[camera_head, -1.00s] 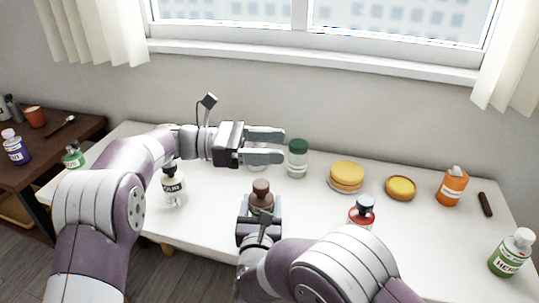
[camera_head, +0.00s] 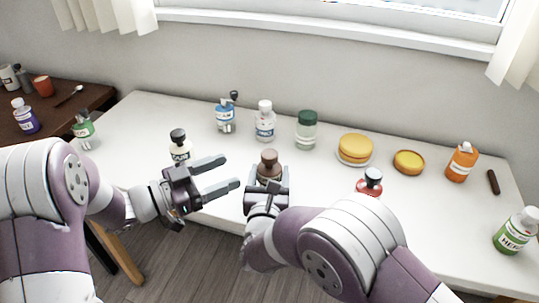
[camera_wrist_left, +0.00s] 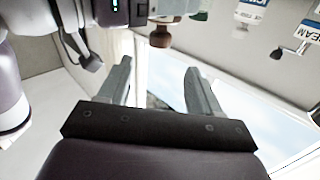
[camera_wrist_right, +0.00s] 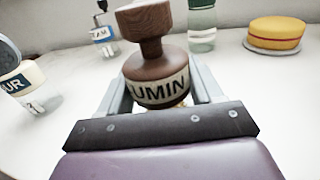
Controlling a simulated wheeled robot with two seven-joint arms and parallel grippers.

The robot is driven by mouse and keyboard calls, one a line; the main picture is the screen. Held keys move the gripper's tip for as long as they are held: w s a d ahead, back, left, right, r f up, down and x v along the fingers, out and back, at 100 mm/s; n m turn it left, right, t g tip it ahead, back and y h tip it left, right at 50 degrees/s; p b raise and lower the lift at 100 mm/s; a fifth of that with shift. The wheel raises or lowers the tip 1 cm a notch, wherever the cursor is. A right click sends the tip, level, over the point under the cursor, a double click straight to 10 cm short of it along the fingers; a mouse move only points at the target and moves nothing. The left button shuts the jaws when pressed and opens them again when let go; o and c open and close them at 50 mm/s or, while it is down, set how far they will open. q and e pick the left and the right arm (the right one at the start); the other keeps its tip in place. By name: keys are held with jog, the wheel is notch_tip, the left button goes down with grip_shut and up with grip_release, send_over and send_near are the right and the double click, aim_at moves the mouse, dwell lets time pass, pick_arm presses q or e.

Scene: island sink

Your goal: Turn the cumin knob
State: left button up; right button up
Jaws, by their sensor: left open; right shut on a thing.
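The cumin jar is brown wood with a label ending in "UMIN" and a round wooden knob on top; the cumin jar (camera_wrist_right: 158,85) and the cumin knob (camera_wrist_right: 146,20) fill the middle of the right wrist view. The knob (camera_wrist_left: 160,38) also shows in the left wrist view.
A blue-labelled bottle (camera_head: 225,117), a white-capped bottle (camera_head: 265,122) and a green-capped jar (camera_head: 306,131) stand at the back. A red bottle (camera_head: 369,184) is close to my right arm.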

aim_at(262, 160)
pick_arm(q)
jog(key=shift+n, duration=0.5)
jog(key=x, duration=1.1)
jog(key=shift+w+d+f, duration=0.15)
jog(key=shift+d+f, duration=0.05)
jog(key=shift+d, duration=0.2)
jog(key=c, duration=1)
